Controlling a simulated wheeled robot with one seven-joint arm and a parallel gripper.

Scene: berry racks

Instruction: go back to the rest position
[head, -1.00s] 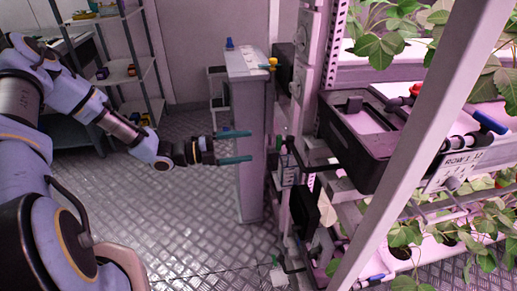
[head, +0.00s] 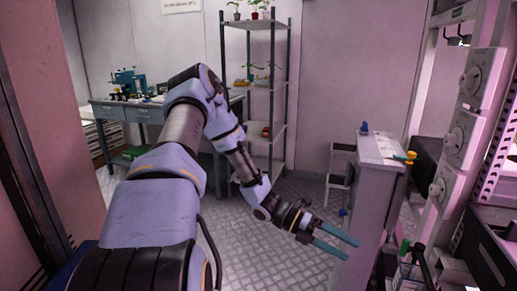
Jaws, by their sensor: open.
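My gripper (head: 338,242) is in the lower right middle of the head view, at the end of my bent arm. Its two teal fingers are apart and nothing is between them. They point right, toward the grey cabinet (head: 366,215), and overlap its left side in the picture. I cannot tell whether they touch it.
A grey shelf unit (head: 284,95) with potted plants stands at the back wall. A workbench (head: 128,112) with drawers is at the back left. A black bin (head: 490,245) and rack parts are at the right. The metal floor (head: 262,262) around my gripper is clear.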

